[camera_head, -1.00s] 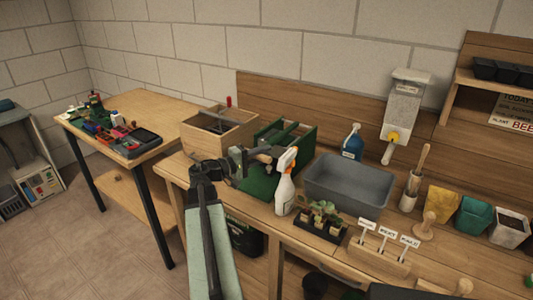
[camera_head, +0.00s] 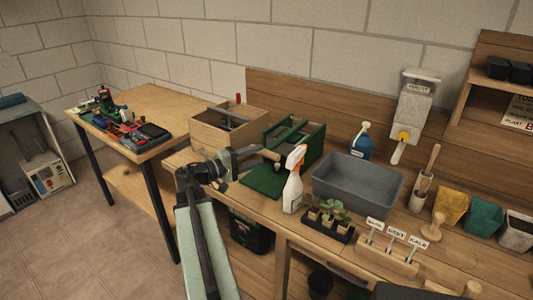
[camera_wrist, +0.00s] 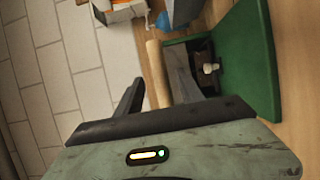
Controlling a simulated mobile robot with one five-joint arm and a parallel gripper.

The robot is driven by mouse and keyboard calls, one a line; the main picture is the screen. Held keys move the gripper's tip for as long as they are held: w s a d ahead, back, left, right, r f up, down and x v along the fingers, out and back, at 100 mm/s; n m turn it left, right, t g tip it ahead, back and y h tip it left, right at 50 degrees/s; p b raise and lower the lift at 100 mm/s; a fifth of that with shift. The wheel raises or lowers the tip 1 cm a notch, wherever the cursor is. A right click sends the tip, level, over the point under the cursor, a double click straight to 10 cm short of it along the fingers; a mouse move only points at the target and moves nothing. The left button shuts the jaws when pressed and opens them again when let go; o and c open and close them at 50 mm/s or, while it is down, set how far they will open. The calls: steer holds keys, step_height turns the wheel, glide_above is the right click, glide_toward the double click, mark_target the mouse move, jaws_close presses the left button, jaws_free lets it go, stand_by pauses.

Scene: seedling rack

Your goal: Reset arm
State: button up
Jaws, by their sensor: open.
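My arm rises from the bottom of the head view and bends right at the elbow. My gripper (camera_head: 242,158) is over the bench's left part, beside the green stand (camera_head: 303,143) and its green mat. In the wrist view my gripper (camera_wrist: 158,88) shows two dark fingers spread apart. A tan wooden cylinder (camera_wrist: 156,70) appears between them; I cannot tell how far beyond the fingertips it lies. The green panel of the stand (camera_wrist: 252,55) fills the right side there. I see nothing clamped in the jaws.
A wooden box (camera_head: 222,138) stands behind my gripper. A white spray bottle (camera_head: 293,185) with an orange head, a grey tub (camera_head: 350,190) and potted seedlings (camera_head: 328,218) stand to the right. A side table (camera_head: 172,98) with tools is at left. Open floor (camera_head: 100,240) lies left.

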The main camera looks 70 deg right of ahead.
steer(key=shift+w+a, duration=0.25)
steer(key=shift+a, duration=0.1)
steer(key=shift+w, duration=0.1)
